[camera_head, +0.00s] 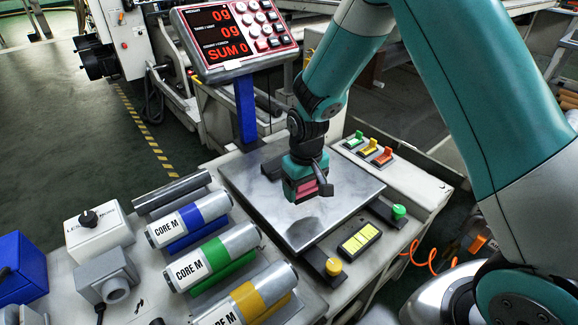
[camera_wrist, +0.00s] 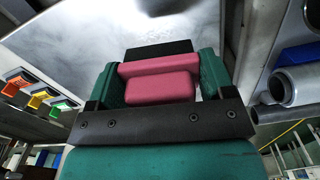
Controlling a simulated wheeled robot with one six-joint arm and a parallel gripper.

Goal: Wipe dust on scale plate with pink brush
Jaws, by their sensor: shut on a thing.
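My gripper (camera_head: 308,187) is over the right middle part of the plate, pointing down. It is shut on the pink brush (camera_head: 306,188). In the wrist view the pink brush (camera_wrist: 158,80) sits between the two green fingers, with a black part beyond it. The scale plate (camera_wrist: 200,32) fills the upper wrist view. I cannot tell whether the brush touches the plate; its lower side is hidden.
The scale display (camera_head: 234,38) on a blue post (camera_head: 245,108) stands behind the plate. Several film cores (camera_head: 213,258) lie to the left. Coloured switches (camera_head: 368,149) are at the right, and a yellow knob (camera_head: 333,267) and green knob (camera_head: 398,211) are near the front corners.

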